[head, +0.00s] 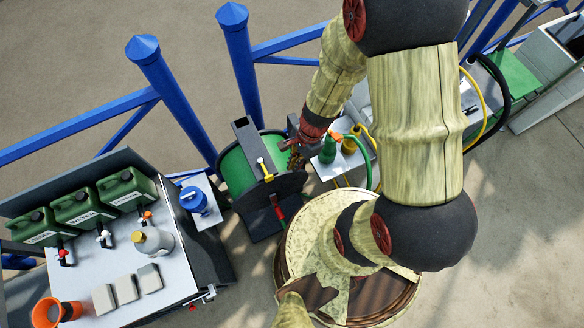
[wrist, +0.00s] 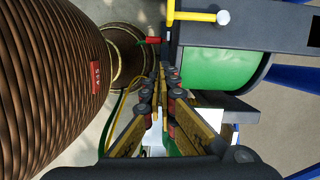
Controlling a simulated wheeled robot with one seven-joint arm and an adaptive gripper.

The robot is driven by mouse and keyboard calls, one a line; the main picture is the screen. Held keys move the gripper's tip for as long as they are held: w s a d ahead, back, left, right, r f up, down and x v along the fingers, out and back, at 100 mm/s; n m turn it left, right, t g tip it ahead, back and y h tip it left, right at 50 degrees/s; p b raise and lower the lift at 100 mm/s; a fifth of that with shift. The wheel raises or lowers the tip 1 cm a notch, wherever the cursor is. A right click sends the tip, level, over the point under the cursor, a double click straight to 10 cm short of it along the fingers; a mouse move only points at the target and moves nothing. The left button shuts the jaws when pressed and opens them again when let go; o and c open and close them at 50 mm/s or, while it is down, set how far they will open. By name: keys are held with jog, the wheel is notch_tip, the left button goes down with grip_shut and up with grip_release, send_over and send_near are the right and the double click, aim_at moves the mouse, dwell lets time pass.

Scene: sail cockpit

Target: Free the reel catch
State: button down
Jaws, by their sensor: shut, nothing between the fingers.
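The reel has a green drum (head: 237,168) in a dark frame, left of centre in the head view; the drum also shows at upper right in the wrist view (wrist: 220,68). A yellow lever (head: 266,166) sits on the frame; in the wrist view it (wrist: 190,16) ends in a pale knob. A red-tipped part (head: 278,210) is lower on the frame; a red piece also shows in the wrist view (wrist: 153,40). I cannot tell which is the catch. My gripper (head: 292,147) is shut and empty beside the reel's right side; its fingers (wrist: 164,78) show in the wrist view.
A small stand with a green bottle (head: 327,150) and hoses is right of the reel. A bench (head: 85,270) with green jerrycans (head: 130,188) stands at left. Blue rails (head: 170,100) run behind. A brown ribbed cylinder (wrist: 45,90) fills the wrist view's left side.

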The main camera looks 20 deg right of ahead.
jog(key=p+v, duration=0.1)
jog(key=v, duration=0.8)
jog(key=shift+a+r+p, duration=0.2)
jog(key=shift+r+p, duration=0.05)
jog(key=shift+p, duration=0.15)
notch_tip(320, 180, up, 14)
jog(key=s+n+t+h+b, duration=0.1)
jog(key=n+t+b, duration=0.2)
jog(key=n+b, duration=0.5)
jog(key=s+a+n+t+h+b, duration=0.1)
jog(key=n+t+b, duration=0.1)
jog(key=n+b, duration=0.5)
jog(key=shift+s+r+n+t+h+b, duration=0.25)
jog(key=shift+n+t+h+b, duration=0.15)
jog(key=shift+n, duration=0.6)
